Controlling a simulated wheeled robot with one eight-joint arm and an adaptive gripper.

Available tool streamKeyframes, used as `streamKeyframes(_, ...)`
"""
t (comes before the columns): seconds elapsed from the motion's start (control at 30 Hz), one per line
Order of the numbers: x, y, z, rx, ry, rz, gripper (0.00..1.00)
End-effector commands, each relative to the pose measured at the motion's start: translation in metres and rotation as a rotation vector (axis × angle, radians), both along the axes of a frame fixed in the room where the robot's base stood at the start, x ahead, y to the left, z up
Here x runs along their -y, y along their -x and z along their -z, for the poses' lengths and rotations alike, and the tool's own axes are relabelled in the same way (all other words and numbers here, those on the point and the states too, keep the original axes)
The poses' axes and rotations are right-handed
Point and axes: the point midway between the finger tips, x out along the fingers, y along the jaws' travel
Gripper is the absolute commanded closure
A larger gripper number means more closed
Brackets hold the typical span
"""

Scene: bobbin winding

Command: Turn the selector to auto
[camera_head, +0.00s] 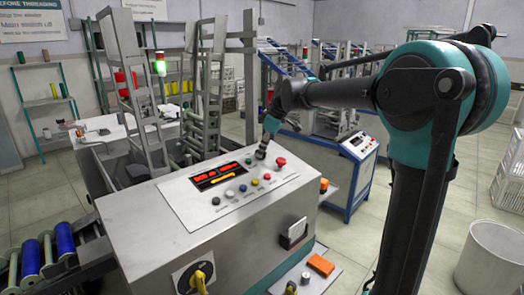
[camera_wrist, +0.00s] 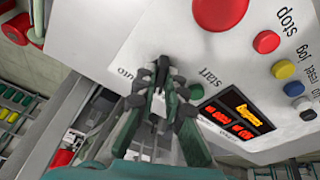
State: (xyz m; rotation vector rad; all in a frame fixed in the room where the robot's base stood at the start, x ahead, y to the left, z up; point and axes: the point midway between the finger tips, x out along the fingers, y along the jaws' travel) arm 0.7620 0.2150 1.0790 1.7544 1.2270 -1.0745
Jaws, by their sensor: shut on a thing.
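My gripper (camera_wrist: 162,75) is shut on the selector knob at the top face of the control panel (camera_wrist: 110,35). The fingertips cover the knob almost entirely, so I cannot tell which way it points. The word "auto" (camera_wrist: 126,74) is printed beside the fingertips on the left. In the head view my gripper (camera_head: 261,152) reaches down to the far side of the sloped panel (camera_head: 185,203), left of the red mushroom button (camera_head: 280,162).
Near the fingers is the green start button (camera_wrist: 194,91). The red stop button (camera_wrist: 266,41), yellow button (camera_wrist: 283,69) and blue button (camera_wrist: 293,88) stand in a row. The lit display (camera_wrist: 238,112) lies beside them. An upright metal frame (camera_head: 130,75) stands behind the panel.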

Motion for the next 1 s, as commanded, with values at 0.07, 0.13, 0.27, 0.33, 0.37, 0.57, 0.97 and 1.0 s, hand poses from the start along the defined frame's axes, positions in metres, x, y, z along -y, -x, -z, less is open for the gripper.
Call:
streamKeyframes(0.07, -0.0001, 0.0004, -0.0001, -0.005, -0.005, 0.033, 1.0)
streamKeyframes(0.13, -0.0002, 0.0004, 0.0, -0.011, -0.012, 0.074, 1.0)
streamKeyframes(0.27, -0.0001, 0.0008, 0.0, -0.028, -0.026, 0.173, 1.0)
streamKeyframes(0.33, 0.0, 0.001, 0.0, -0.037, -0.035, 0.234, 1.0)
streamKeyframes(0.37, -0.0002, 0.0011, -0.0001, -0.041, -0.04, 0.261, 1.0)
streamKeyframes(0.57, -0.001, 0.0015, 0.0, -0.072, -0.068, 0.446, 1.0)
streamKeyframes(0.97, -0.0015, 0.0018, -0.0001, -0.126, -0.118, 0.782, 1.0)
streamKeyframes(1.0, -0.0015, 0.0018, -0.0001, -0.131, -0.122, 0.808, 1.0)
